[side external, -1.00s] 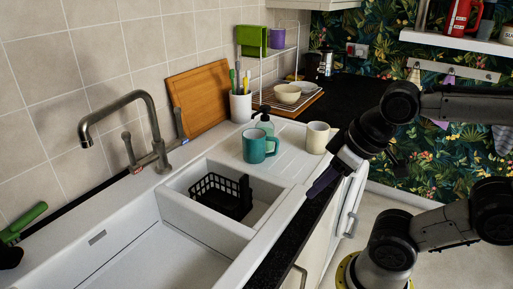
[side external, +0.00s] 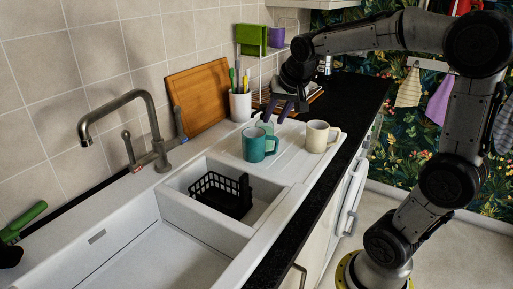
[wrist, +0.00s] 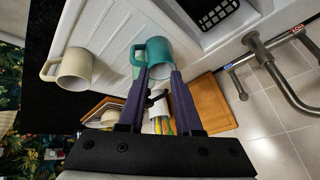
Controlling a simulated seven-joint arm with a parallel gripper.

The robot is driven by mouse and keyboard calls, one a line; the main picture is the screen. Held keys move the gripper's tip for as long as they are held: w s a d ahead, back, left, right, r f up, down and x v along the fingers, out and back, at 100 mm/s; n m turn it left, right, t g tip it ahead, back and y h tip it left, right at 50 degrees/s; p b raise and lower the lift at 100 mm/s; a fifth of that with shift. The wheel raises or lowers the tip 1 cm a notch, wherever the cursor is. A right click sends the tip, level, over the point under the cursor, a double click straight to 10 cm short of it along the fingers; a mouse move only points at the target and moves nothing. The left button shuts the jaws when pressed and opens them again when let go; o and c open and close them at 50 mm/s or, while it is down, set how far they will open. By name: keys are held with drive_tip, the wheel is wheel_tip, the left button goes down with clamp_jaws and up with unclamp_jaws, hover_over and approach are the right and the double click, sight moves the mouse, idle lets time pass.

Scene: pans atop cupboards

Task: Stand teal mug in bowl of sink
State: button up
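The teal mug (side external: 256,146) stands upright on the white draining board beside the small sink bowl. In the wrist view the teal mug (wrist: 155,54) shows just beyond my fingertips. My gripper (side external: 276,114) is above and behind the mug, pointing down, its purple fingers apart with nothing between them; the wrist view also shows the open fingers (wrist: 159,76). The sink (side external: 137,262) has a large bowl in front and a small bowl (side external: 180,181) holding a black wire basket (side external: 222,194).
A cream mug (side external: 317,138) stands right of the teal mug. A utensil holder (side external: 240,106) and a wooden cutting board (side external: 198,96) are behind. The faucet (side external: 122,104) arches over the sink. The large bowl looks empty.

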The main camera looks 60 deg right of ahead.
drive_tip(key=m+g, duration=0.2)
approach(276, 147)
drive_tip(key=shift+t, duration=0.3)
drive_tip(key=x, duration=0.5)
drive_tip(key=shift+s+a+f, duration=0.1)
drive_tip(key=shift+s+f, duration=0.25)
drive_tip(key=shift+x, duration=2.6)
drive_tip(key=shift+r, duration=0.1)
clamp_jaws()
drive_tip(key=shift+w, duration=0.1)
